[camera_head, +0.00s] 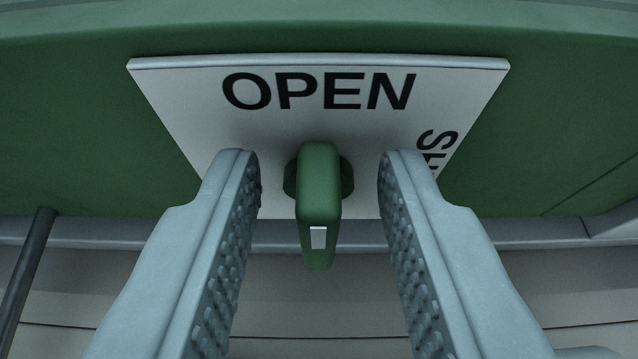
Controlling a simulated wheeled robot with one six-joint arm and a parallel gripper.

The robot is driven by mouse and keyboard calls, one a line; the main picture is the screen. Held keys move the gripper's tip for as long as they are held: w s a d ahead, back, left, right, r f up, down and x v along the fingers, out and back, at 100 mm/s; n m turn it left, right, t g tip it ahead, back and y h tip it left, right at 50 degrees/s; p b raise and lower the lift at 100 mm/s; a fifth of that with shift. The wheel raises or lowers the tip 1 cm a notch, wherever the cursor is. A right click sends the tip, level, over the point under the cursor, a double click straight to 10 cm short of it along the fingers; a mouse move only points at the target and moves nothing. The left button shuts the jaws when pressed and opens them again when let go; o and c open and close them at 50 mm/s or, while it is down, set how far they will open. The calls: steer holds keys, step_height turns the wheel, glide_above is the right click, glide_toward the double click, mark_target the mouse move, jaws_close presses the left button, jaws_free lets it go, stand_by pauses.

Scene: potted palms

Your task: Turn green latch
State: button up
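The green latch (319,190) is a short handle on a round green base, mounted on a white plate (190,105). The plate reads "OPEN" at its top and has partly hidden sideways letters at its right. The latch points down and toward me, with a small white mark near its lower end. My gripper (318,175) is open, with one grey ridged finger on each side of the latch. There is a visible gap between the latch and each finger. The right finger covers part of the sideways letters.
The plate is fixed to a green panel (80,130) that spans the view. A dark rod (27,270) stands at the lower left. A grey ledge (530,232) and pale boards (300,325) lie below the panel.

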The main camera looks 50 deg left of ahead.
steer(key=shift+c, duration=0.4)
jaws_close()
steer(key=shift+w+d, duration=0.1)
steer(key=shift+w+d+m+g+y, duration=0.15)
steer(key=shift+m+g+y, duration=0.25)
steer(key=shift+m, duration=0.4)
steer(key=m+y, duration=0.1)
steer(key=m, duration=0.1)
steer(key=w+f+m+g+y, duration=0.1)
steer(key=m, duration=0.1)
steer(key=d+m+g+y, duration=0.1)
steer(key=m, duration=0.1)
steer(key=shift+w+f+m+y, duration=0.15)
steer(key=shift+m+y, duration=0.15)
steer(key=shift+y, duration=0.1)
